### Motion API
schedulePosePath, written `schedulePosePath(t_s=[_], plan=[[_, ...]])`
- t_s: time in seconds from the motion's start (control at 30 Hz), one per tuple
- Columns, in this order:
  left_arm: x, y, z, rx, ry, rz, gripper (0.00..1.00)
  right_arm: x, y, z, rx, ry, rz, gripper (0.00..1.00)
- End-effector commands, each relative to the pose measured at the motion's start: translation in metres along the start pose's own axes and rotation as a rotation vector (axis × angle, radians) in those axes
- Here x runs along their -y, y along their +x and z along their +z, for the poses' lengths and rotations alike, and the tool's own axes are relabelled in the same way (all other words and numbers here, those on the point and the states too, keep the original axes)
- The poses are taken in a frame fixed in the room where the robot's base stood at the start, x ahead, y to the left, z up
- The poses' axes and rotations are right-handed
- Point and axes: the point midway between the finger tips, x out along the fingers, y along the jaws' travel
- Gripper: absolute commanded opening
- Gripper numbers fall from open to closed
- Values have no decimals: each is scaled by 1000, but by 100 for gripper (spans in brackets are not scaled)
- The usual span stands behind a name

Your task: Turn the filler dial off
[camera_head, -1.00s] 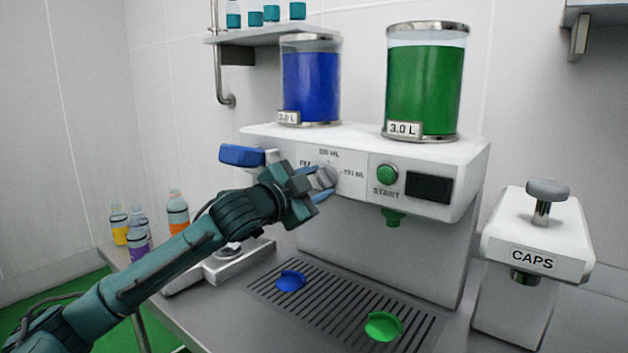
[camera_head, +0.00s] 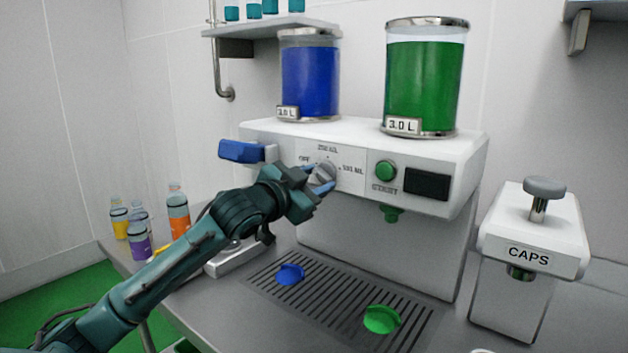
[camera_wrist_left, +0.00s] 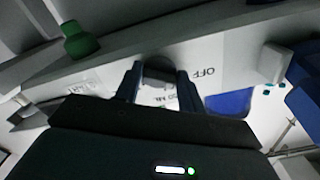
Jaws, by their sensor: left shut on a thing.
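The filler machine (camera_head: 452,196) is a white block with a dial panel on its front. The grey filler dial (camera_head: 323,173) sits on that panel among the labels OFF, 250 ML and one more at the right. My left gripper (camera_head: 320,180) is at the panel, its blue-tipped fingers shut on the dial from either side. In the left wrist view the dial (camera_wrist_left: 158,76) shows between the two fingers, with OFF printed to the right of it. The dial's exact pointing direction is hard to tell. My right gripper is out of view.
A green start button (camera_head: 386,171) and a dark display (camera_head: 427,186) are right of the dial. A blue lever (camera_head: 241,152) sticks out at the left. Blue and green tanks stand on top. The caps unit (camera_head: 527,256) is at the right. Several bottles stand at the left.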

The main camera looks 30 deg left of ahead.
Motion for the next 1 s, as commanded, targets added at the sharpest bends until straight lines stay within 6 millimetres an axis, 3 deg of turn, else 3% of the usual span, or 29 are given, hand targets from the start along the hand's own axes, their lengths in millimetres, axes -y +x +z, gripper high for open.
schedulePosePath(t_s=[0.13,0.17,0.4,0.73,1.0], plan=[[4,0,-4,-10,-2,-8,16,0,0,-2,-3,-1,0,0],[4,0,-4,-10,-1,-8,41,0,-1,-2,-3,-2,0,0],[2,0,-3,-7,0,-5,59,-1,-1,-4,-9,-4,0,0],[1,-7,1,-2,2,-2,59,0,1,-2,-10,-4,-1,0],[-2,-53,4,-1,7,-1,59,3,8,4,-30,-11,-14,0]])
